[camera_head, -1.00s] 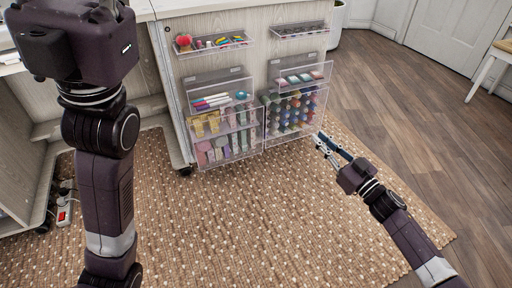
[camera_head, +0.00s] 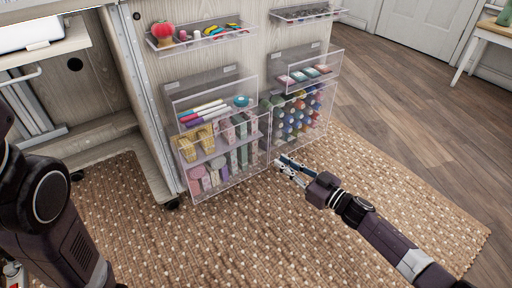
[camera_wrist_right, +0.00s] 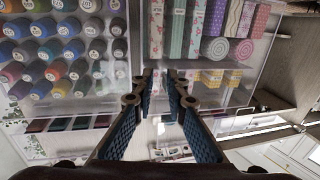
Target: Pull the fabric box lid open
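The fabric box is a clear case low on the cabinet's side panel, holding folded patterned fabrics (camera_head: 221,160). Its clear front lid (camera_head: 268,148) looks closed or nearly so; I cannot tell whether there is a small gap. My right gripper (camera_head: 281,166) is close to the lid's lower right corner, with its fingers apart. In the right wrist view, which shows the boxes upside down, the two fingers of the gripper (camera_wrist_right: 164,78) have a narrow gap between them, in front of the fabrics (camera_wrist_right: 177,35). Contact with the lid cannot be told.
A clear box of thread spools (camera_head: 299,115) is right of the fabric box. Above are a marker tray (camera_head: 205,112) and a shelf with a red pincushion (camera_head: 162,30). A woven rug (camera_head: 230,240) lies below. A stool (camera_head: 492,28) stands far right.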

